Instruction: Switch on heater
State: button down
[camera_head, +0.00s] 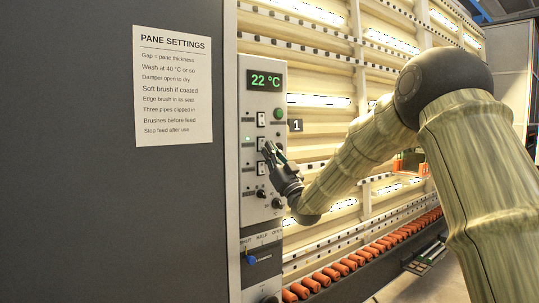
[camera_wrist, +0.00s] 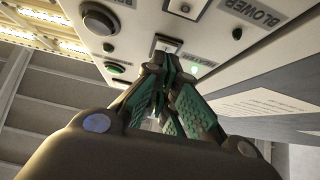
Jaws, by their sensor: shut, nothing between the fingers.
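The control panel (camera_head: 261,200) carries a column of white rocker switches with dark surrounds. One rocker switch (camera_head: 261,118) is clear above my gripper; another (camera_head: 261,169) sits just below the fingertips. My gripper (camera_head: 268,148) is shut and empty, its fingertips at the panel over the middle of the switch column. In the wrist view, the fingertips (camera_wrist: 163,58) are right beside a rocker switch (camera_wrist: 168,43), partly covering it; contact is unclear. A label beside it, apparently HEATER (camera_wrist: 202,55), is partly hidden. The display (camera_head: 266,80) reads 22 °C.
A round green button (camera_head: 279,113) is right of the switches. Black knobs (camera_head: 277,203) and a blue-handled lever (camera_head: 252,259) are lower down. A BLOWER label (camera_wrist: 256,14) shows in the wrist view. Orange rollers (camera_head: 335,274) run along the washer's base.

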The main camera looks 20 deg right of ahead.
jog(key=b+v, duration=0.4)
jog(key=v, duration=0.8)
jog(key=shift+d+f+b, duration=0.2)
jog(key=shift+f+b, duration=0.05)
jog(key=shift+b, duration=0.15)
jog(key=shift+f, duration=0.1)
